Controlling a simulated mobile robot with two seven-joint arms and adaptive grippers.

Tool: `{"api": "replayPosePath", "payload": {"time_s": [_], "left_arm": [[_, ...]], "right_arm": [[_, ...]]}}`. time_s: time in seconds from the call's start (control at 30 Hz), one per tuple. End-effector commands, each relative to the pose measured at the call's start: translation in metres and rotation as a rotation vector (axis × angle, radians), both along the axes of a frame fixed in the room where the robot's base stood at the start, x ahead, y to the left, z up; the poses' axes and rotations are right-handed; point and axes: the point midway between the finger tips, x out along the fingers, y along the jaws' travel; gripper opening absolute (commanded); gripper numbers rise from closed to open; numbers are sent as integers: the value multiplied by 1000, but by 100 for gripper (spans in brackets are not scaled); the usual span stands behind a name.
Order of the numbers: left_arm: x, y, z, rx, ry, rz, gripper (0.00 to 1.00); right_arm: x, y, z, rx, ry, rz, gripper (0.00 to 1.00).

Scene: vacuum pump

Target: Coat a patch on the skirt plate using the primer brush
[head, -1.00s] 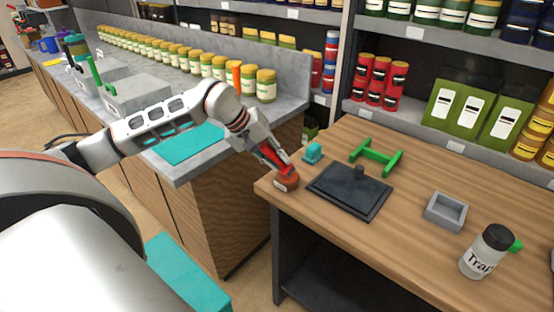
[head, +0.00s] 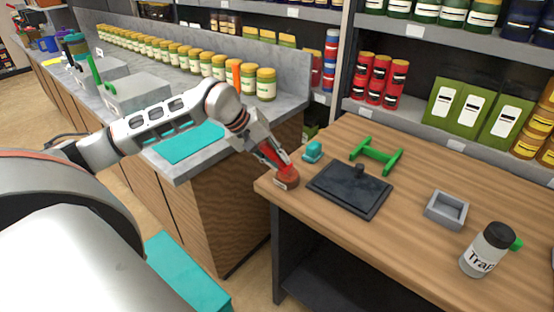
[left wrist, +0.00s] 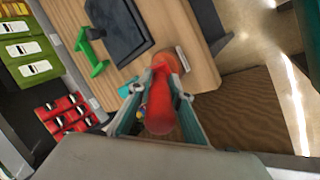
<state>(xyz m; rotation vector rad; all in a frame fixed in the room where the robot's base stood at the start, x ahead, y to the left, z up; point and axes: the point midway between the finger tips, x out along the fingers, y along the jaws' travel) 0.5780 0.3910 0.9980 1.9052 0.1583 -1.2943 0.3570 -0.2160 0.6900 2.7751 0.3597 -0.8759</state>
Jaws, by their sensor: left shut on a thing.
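My left gripper (head: 272,156) is shut on a red primer brush (head: 286,176) at the table's left corner. The brush points down, its head at or just above the wood; I cannot tell if it touches. In the left wrist view the red handle (left wrist: 160,108) is between the two fingers (left wrist: 157,98), with the brush head (left wrist: 182,60) beyond it. A dark flat plate with a raised rim and a knob, which looks like the skirt plate (head: 340,198), lies just right of the brush. It also shows in the left wrist view (left wrist: 122,35). My right gripper is out of view.
A teal block (head: 312,151) and a green H-shaped frame (head: 377,155) are behind the plate. A grey open box (head: 446,210) and a labelled jar (head: 487,252) stand to the right. A counter (head: 215,160) adjoins on the left. The table's front right is bare.

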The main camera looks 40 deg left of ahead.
Motion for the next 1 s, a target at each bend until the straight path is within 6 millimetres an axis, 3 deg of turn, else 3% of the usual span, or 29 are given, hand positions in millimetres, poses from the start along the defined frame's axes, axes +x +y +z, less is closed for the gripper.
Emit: {"api": "replayPosePath", "payload": {"time_s": [0.17,0.47,1.0], "left_arm": [[0,0,3,0,3,0,0],[0,0,25,0,1,0,0],[0,0,63,0,-2,0,0]], "right_arm": [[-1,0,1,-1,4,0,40],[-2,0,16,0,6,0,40],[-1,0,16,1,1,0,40]]}}
